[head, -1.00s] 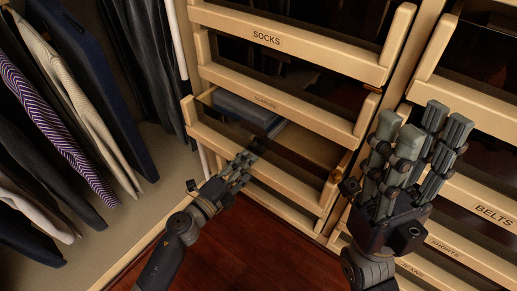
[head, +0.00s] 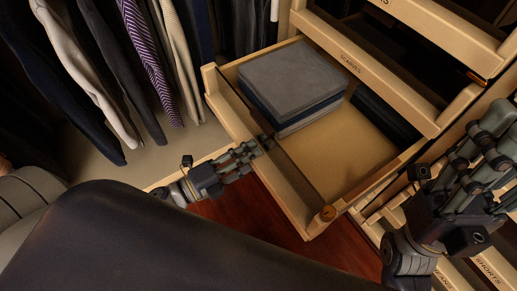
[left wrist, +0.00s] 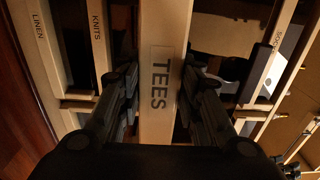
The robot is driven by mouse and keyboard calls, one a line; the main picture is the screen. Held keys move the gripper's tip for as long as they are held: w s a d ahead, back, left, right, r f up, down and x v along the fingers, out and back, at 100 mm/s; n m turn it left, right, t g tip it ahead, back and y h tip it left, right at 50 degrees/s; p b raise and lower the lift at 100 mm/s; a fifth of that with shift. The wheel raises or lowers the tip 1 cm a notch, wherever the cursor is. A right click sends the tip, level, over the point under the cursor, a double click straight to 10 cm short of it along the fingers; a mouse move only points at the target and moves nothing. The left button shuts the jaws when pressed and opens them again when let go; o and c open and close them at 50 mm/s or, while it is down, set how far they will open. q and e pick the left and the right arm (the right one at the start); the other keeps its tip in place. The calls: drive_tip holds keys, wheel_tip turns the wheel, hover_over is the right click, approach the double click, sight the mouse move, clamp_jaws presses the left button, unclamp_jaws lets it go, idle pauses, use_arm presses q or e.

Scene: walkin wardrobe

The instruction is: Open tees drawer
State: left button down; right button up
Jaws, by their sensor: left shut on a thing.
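The tees drawer (head: 228,115) is pulled well out in the head view. Folded grey and dark blue garments (head: 290,80) lie in its back part, with a dark folded stack to their right; its front part is bare. In the left wrist view its front panel (left wrist: 158,30), labelled TEES, stands between my fingers. My left gripper (head: 262,146) is shut on the drawer front near its middle; it also shows in the left wrist view (left wrist: 158,110). My right gripper (head: 490,150) is at the right edge, fingers apart and empty, beside the drawer stack.
The shut scarves drawer (head: 390,90) is just above the tees drawer. Hanging clothes (head: 120,70) fill the left side. The shorts drawer (head: 490,262) is at the lower right. Reddish wooden floor (head: 235,215) is clear below the open drawer.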

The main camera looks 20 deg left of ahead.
use_arm(q)
drive_tip(key=shift+s+a+f, duration=0.1)
drive_tip(key=shift+s+f, duration=0.05)
drive_tip(key=c, duration=1.2)
unclamp_jaws()
drive_tip(key=shift+o, duration=0.2)
drive_tip(key=v, duration=1.2)
